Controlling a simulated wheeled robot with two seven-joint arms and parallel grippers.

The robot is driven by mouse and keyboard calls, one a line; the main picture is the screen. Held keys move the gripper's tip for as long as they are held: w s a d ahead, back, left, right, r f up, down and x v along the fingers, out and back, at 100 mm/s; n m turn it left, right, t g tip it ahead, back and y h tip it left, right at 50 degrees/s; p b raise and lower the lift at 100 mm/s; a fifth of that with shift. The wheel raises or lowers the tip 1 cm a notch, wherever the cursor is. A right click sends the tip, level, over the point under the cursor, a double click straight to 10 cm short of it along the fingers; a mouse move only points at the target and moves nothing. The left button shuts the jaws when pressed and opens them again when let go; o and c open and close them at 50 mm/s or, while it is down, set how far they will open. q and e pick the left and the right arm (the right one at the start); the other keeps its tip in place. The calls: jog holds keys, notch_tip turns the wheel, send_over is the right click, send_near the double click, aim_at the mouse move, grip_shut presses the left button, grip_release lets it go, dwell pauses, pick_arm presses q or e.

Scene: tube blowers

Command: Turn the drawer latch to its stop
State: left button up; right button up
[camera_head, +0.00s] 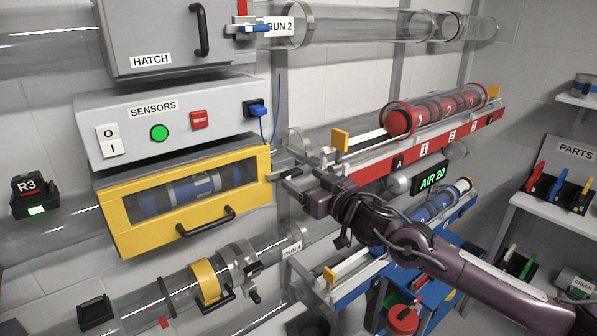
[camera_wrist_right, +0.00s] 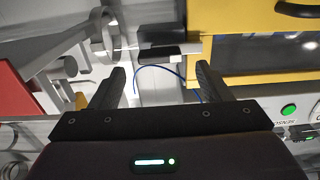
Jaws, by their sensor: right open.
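The yellow-framed drawer (camera_head: 246,160) is closed under the sensor box, with a dark handle (camera_head: 207,221) and a window onto blue and grey cylinders. The drawer latch (camera_head: 283,177) sits at its right edge and is partly hidden by my right gripper (camera_head: 294,184). In the right wrist view the latch (camera_wrist_right: 168,50) is a grey and black bar beside the yellow drawer (camera_wrist_right: 235,52). My right gripper (camera_wrist_right: 160,80) is open, its two dark fingers spread with the latch just beyond the gap. I see no contact. My left gripper is not in view.
The sensor box (camera_head: 165,115) has a green light, a red button and a blue plug with a blue cable (camera_head: 274,120) near the latch. A red rail (camera_head: 440,145) with a red canister stands right of my gripper. Clear tubes (camera_head: 190,285) run below.

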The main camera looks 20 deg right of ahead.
aim_at(285, 175)
jog(key=shift+p+x, duration=0.35)
jog(key=shift+x, duration=1.15)
jog(key=shift+c, duration=0.4)
jog(key=c, duration=0.9)
